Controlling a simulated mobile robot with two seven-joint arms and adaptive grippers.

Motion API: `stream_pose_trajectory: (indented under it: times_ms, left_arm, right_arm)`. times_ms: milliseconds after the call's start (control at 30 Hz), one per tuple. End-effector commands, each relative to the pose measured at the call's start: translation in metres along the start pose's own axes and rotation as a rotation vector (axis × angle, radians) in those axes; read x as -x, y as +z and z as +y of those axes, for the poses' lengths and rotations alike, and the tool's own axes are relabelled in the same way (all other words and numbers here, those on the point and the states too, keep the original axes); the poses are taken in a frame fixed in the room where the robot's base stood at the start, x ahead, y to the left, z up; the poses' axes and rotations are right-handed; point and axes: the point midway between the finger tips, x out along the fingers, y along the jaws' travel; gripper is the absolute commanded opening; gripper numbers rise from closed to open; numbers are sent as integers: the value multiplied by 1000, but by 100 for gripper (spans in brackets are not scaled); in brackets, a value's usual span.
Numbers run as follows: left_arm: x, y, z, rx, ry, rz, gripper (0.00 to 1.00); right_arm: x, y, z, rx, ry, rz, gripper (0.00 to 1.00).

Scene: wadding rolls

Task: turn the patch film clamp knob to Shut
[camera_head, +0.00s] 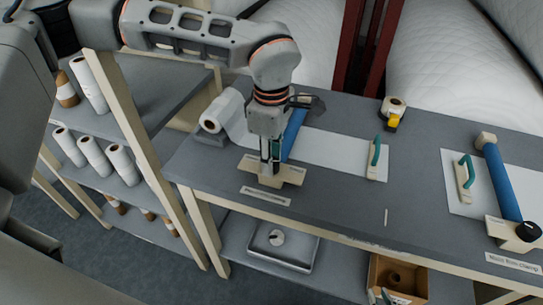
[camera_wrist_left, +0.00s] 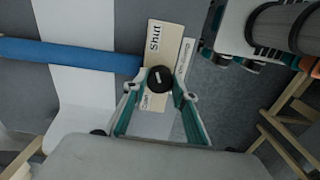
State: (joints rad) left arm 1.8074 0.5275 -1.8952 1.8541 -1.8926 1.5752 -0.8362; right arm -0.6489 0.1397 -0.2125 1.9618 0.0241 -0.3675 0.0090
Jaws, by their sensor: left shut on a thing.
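The patch film clamp is a pale wooden block (camera_head: 290,176) at the front left of the grey table, at the end of a blue roller (camera_head: 294,132). In the left wrist view its round black knob (camera_wrist_left: 160,79) has a short white mark lying roughly across the block. The word "Shut" (camera_wrist_left: 154,38) is printed beyond the knob; a second word on the near side is too small to read surely. My left gripper (camera_head: 270,160) points down over the block, its teal fingers shut on the knob's sides. In the head view the gripper hides the knob. My right gripper is not in view.
A second blue roller (camera_head: 502,182) with its own black knob (camera_head: 528,232) is at the right. Teal-handled tools (camera_head: 375,158) lie on the table. A yellow tape dispenser (camera_head: 391,114) stands behind. A wooden shelf post (camera_head: 150,150) rises left of my arm.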

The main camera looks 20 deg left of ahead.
Motion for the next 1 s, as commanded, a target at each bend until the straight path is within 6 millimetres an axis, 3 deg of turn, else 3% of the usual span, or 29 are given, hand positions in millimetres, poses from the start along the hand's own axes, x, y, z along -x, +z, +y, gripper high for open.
stream_pose_trajectory:
  times_ms: [667, 700, 733, 1000]
  left_arm:
    - [-1, 0, -1, -63, -3, 2, 6]
    - [-1, 0, -1, -63, -2, 1, 35]
    - [-1, 0, -1, -62, -2, 1, 42]
    - [0, 0, 0, -62, -1, 1, 44]
  right_arm:
    - [1, -2, 0, 0, 0, 2, 17]
    - [1, -2, 0, 0, 0, 2, 17]
    - [1, -2, 0, 0, 0, 2, 17]
    - [1, -1, 0, 0, 0, -1, 17]
